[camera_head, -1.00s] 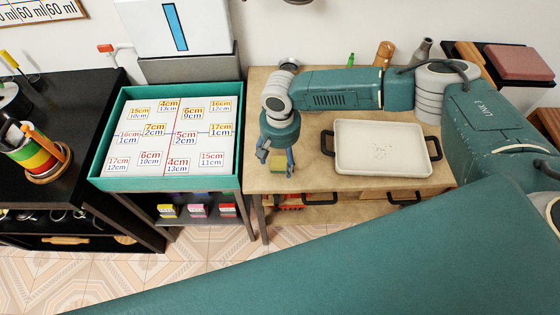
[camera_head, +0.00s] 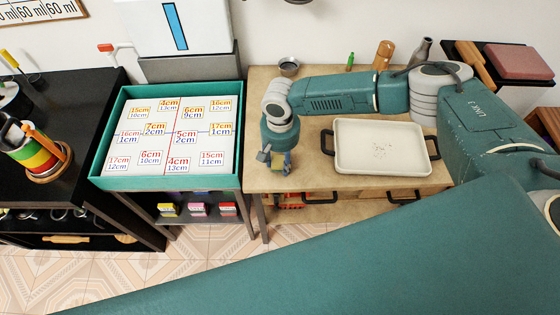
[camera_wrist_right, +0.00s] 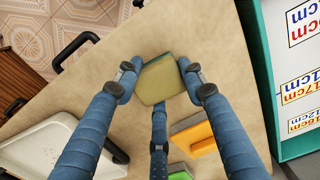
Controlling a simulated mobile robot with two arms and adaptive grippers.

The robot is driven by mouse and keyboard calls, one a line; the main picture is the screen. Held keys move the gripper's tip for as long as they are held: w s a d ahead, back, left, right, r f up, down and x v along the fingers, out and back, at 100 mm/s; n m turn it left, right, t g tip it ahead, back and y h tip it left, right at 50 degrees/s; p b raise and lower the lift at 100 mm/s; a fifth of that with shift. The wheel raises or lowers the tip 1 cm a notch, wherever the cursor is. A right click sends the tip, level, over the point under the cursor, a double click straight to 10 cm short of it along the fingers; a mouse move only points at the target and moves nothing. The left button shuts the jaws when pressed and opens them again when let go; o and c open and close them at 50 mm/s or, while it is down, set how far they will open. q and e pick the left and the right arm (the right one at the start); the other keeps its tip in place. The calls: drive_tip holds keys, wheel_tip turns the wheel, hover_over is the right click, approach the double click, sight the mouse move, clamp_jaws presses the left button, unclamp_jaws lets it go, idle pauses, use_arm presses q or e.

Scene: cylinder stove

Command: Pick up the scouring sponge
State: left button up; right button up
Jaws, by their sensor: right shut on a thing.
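The scouring sponge (camera_wrist_right: 161,78), yellowish with a green edge, sits between the fingers of my right gripper (camera_wrist_right: 158,76) in the right wrist view. The fingers press it from both sides, and a third finger reaches toward it from below in the picture. In the head view my right gripper (camera_head: 275,158) points down at the front left of the wooden table, and the sponge is mostly hidden by the fingers. I cannot tell whether the sponge still touches the tabletop. My left gripper is not in view.
A cream tray (camera_head: 381,141) with black handles lies right of the gripper on the wooden table (camera_head: 318,185). A teal-rimmed board (camera_head: 168,184) with number cards stands left.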

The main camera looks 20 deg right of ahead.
sight(280, 160)
wheel_tip(280, 160, up, 20)
drive_tip(key=b, duration=0.3)
drive_tip(key=shift+o, duration=0.5)
